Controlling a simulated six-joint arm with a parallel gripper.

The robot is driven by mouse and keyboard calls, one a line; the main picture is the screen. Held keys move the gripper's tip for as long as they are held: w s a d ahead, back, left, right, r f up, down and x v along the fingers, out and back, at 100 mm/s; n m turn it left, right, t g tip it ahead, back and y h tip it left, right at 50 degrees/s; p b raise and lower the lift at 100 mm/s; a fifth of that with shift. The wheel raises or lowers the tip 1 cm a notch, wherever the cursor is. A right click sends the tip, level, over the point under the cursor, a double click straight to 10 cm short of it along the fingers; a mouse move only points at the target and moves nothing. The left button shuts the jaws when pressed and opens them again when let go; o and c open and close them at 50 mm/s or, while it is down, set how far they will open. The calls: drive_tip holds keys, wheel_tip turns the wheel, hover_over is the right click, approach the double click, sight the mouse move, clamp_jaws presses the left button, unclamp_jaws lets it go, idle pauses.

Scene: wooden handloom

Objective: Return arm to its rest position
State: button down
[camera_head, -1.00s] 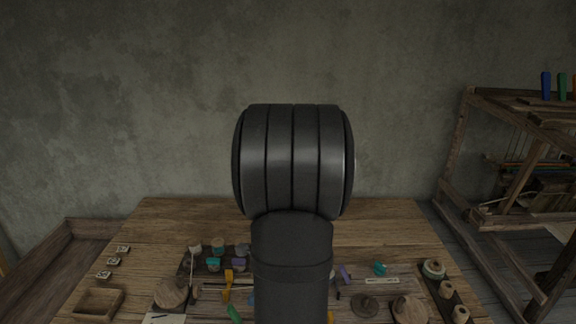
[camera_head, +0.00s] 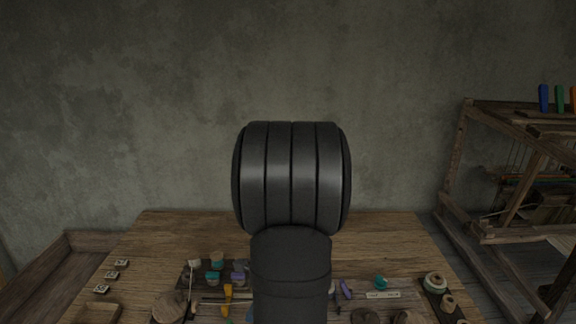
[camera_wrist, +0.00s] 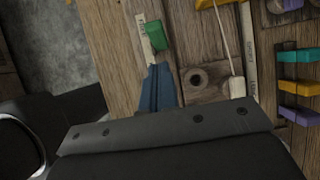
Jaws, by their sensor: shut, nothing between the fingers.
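My arm stands dark and upright in the middle of the head view, with its rounded joint above the far part of the table. My gripper (camera_wrist: 170,135) shows in the wrist view as a dark, bolted edge across the bottom. In the head view my arm hides the middle of the table and the gripper.
Teal and purple pieces (camera_head: 238,278), spools (camera_head: 434,281) and round wooden pieces lie along the table's near part. A wooden tray (camera_head: 95,313) is at the left. The loom (camera_head: 470,170) stands at the right. The table's far strip is clear.

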drive_tip(key=f, duration=0.1)
drive_tip(key=a+f+y, duration=0.1)
drive_tip(key=f+g+y, duration=0.1)
drive_tip(key=shift+s+a+f, duration=0.15)
drive_tip(key=shift+s+a, duration=0.2)
drive_tip(key=shift+s, duration=0.05)
drive_tip(key=shift+d+f+y, duration=0.45)
drive_tip(key=shift+f+y, duration=0.05)
drive_tip(key=shift+y, duration=0.4)
drive_tip(key=y, duration=0.1)
drive_tip(key=d+f+y, duration=0.1)
drive_tip(key=d+t+y, duration=0.1)
drive_tip(key=y, duration=0.1)
drive_tip(key=shift+w+d+f, duration=0.25)
drive_tip(key=shift+w, duration=0.15)
drive_tip(key=d, duration=0.2)
drive_tip(key=d+f, duration=0.1)
drive_tip(key=d, duration=0.2)
drive_tip(key=shift+d, duration=0.1)
drive_tip(key=shift+d+r, duration=0.15)
drive_tip(key=shift+d, duration=0.25)
